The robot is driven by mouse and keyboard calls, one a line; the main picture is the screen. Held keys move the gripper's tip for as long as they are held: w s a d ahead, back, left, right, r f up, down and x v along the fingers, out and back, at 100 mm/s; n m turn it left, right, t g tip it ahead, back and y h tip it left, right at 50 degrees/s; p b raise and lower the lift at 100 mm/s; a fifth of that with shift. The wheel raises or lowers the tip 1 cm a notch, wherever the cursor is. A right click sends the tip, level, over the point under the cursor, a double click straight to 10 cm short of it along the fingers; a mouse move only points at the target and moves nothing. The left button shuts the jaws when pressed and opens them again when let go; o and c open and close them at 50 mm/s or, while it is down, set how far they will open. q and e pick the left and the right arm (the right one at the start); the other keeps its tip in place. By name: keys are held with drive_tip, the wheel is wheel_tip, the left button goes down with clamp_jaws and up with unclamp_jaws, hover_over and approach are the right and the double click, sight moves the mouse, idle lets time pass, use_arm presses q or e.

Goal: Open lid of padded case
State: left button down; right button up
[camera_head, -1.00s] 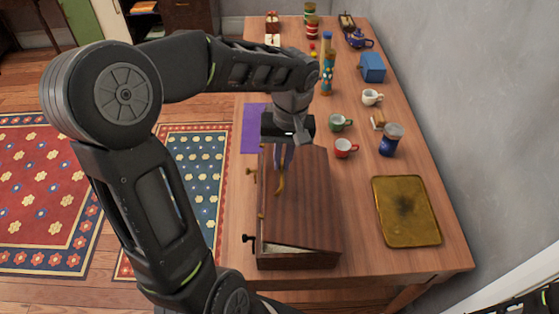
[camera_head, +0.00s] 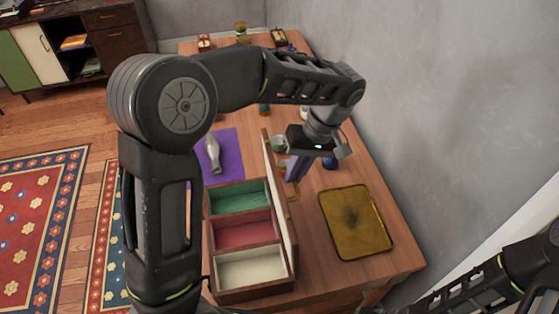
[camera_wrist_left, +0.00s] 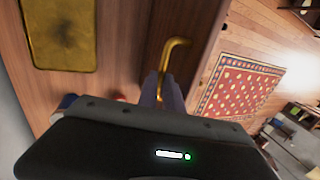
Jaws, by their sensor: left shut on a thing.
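The wooden padded case (camera_head: 254,293) stands on the table with its lid (camera_head: 279,195) raised to about upright along its right side. Inside are a green, a red and a cream padded compartment. My left gripper (camera_head: 294,172) is on the right, outer side of the lid. It is shut on the lid's brass handle (camera_head: 293,196). In the left wrist view the handle (camera_wrist_left: 176,50) runs between the fingers (camera_wrist_left: 163,90), and the lid's wooden face (camera_wrist_left: 190,22) lies behind it. My right gripper is out of frame; only part of that arm shows at the lower right.
A gold tray (camera_head: 356,222) lies right of the lid. A purple mat (camera_head: 229,143) with a grey vase-shaped object (camera_head: 213,151) lies behind the case. A green cup (camera_head: 277,143) and a blue object (camera_head: 329,162) are near the gripper. A wall borders the table's right side.

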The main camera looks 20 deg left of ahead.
use_arm(q)
drive_tip(key=shift+w+d+f+g+y+p, duration=0.3)
drive_tip(key=shift+w+d+g+y+p, duration=0.1)
drive_tip(key=shift+d+p, duration=0.15)
drive_tip(key=shift+w+d+f+g+y+p, duration=0.3)
drive_tip(key=shift+w+d+y+p, duration=0.15)
drive_tip(key=shift+p, duration=0.15)
drive_tip(key=shift+s, duration=0.1)
drive_tip(key=c, duration=1.7)
unclamp_jaws()
drive_tip(key=shift+a, duration=0.1)
drive_tip(key=shift+o, duration=1)
drive_tip(key=shift+r, duration=0.1)
